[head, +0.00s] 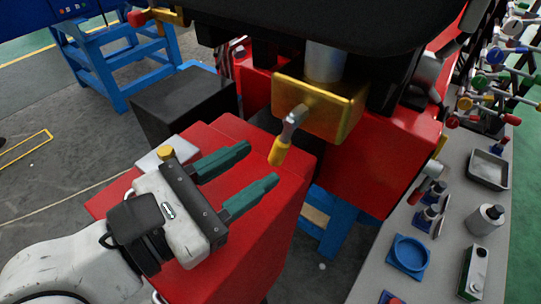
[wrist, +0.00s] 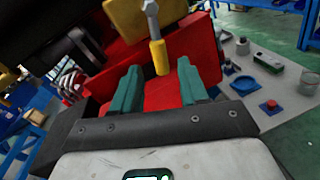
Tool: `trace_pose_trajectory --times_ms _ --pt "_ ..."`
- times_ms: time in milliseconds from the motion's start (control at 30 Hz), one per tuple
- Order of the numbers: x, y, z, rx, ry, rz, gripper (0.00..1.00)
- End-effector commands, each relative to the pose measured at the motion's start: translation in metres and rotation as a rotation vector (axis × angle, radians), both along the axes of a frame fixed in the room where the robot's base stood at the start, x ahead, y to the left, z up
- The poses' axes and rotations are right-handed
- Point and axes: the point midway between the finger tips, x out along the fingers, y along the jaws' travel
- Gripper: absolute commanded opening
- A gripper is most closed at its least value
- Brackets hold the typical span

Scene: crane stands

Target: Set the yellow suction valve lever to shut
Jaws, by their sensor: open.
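The yellow suction valve lever (head: 280,150) hangs from a grey metal stem on the front of a gold-coloured block (head: 325,107). It points down and slightly left in the head view. In the wrist view the yellow lever (wrist: 159,58) stands ahead of the fingers, between their lines. My gripper (head: 262,163) is open, with two green fingers pointing toward the lever. It is apart from the lever and empty. In the wrist view the fingertips of my gripper (wrist: 160,77) are spread wide on either side of the lever's lower end.
A red housing (head: 240,215) lies below my gripper and the lever. A black box (head: 185,105) stands to the left. A dark overhang (head: 300,25) is above the gold block. A grey bench (head: 415,240) with a blue dish, bottle and tray runs along the right.

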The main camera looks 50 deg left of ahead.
Motion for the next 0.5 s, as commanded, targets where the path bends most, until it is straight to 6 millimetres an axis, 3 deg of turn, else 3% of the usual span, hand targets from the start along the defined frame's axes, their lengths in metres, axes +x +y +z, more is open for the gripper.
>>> trace_pose_trajectory --times_ms 200,500 --pt "-0.037 -0.001 0.001 0.0 -0.001 0.003 0.44" --pt "-0.051 -0.002 0.003 0.0 -0.001 -0.001 0.44"
